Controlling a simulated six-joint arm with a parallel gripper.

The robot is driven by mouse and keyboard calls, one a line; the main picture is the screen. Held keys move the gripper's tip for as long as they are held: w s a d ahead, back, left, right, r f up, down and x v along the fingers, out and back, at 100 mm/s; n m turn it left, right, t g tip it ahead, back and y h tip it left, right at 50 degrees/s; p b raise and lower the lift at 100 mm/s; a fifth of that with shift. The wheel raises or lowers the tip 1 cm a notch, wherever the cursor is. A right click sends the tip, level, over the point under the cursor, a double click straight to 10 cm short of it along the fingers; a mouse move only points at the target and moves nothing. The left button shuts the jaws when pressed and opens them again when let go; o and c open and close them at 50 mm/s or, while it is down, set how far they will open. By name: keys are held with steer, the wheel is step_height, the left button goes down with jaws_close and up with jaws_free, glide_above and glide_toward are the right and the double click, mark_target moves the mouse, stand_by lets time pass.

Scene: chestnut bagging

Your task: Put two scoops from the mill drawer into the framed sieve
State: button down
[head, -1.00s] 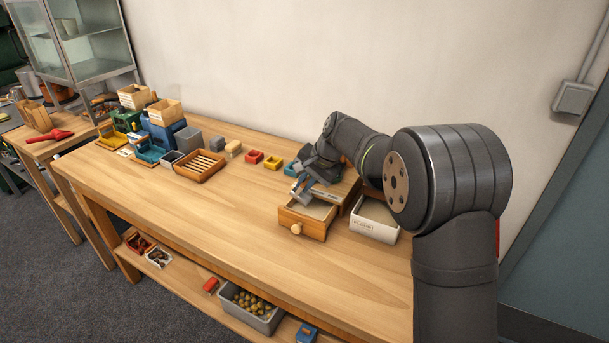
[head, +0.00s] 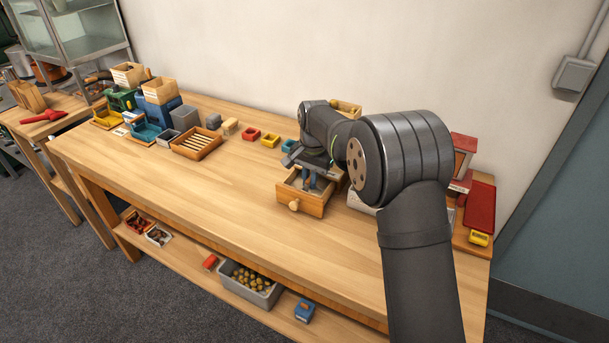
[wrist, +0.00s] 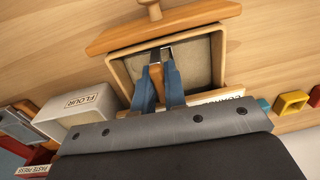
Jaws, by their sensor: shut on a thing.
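The mill drawer (head: 313,207) is a pulled-out wooden box with a round knob, holding pale meal. In the wrist view its front board (wrist: 190,17) is at the top. My gripper (head: 309,184) points down into the drawer. In the wrist view my gripper (wrist: 160,85) has its blue fingers shut on the wooden handle of a scoop (wrist: 171,76). The scoop's metal end lies over or in the meal; I cannot tell how deep. A wooden-framed slatted tray (head: 213,145) stands at the left; I cannot tell whether it is the framed sieve.
A white FLOUR bin (wrist: 112,100) stands beside the drawer. Red and yellow small boxes (head: 270,140) sit behind and left of it. Blue and green machines with wooden boxes on top crowd the far left. The table's front middle is clear.

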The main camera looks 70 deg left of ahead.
steer(key=shift+s+a+t+h, duration=0.2)
steer(key=shift+s+t+h, duration=0.05)
steer(key=shift+t+h, duration=0.05)
steer(key=shift+a+r, duration=0.15)
steer(key=shift+r, duration=0.65)
step_height(320, 180, up, 6)
steer(key=shift+s+r, duration=0.15)
steer(key=shift+s, duration=0.1)
